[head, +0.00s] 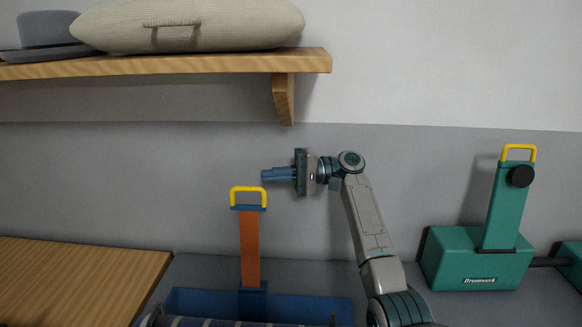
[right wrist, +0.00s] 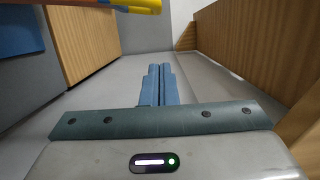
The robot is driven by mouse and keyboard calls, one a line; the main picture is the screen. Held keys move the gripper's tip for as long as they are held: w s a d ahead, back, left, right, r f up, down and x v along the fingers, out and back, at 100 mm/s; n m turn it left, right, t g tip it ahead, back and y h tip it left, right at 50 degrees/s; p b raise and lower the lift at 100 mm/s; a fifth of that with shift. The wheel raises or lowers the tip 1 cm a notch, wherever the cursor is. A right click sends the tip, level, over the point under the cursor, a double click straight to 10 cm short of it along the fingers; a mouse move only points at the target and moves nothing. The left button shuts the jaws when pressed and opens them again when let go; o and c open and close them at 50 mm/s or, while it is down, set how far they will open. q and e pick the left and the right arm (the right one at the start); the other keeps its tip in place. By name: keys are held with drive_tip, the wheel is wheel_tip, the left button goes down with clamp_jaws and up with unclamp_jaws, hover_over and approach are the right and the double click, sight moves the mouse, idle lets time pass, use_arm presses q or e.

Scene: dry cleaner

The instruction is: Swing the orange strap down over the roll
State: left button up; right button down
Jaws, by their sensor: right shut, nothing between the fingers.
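The orange strap (head: 250,248) stands upright, hinged at its foot on a blue base (head: 190,302). A yellow handle (head: 248,188) is at its top. The roll (head: 220,323) shows only as a dark striped strip at the bottom edge; most of it is out of frame. My right gripper (head: 264,175) is shut and empty, pointing left, with its tips just above and at the right of the handle in the picture. In the right wrist view, the shut blue fingers (right wrist: 160,70) have nothing between them, and the yellow handle (right wrist: 138,4) crosses the top edge. My left gripper is not in view.
A wooden shelf (head: 180,66) with a long beige bag (head: 190,28) and a grey hat (head: 48,32) hangs above, with a bracket (head: 284,98). A wooden counter (head: 80,275) is at left. A green Brumwerk machine (head: 478,262) stands at right.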

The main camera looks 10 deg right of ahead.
drive_tip(key=s+a+p, duration=0.2)
drive_tip(key=s+a, duration=0.1)
drive_tip(key=s, duration=0.1)
drive_tip(key=shift+a+p, duration=0.2)
drive_tip(key=shift+p, duration=0.2)
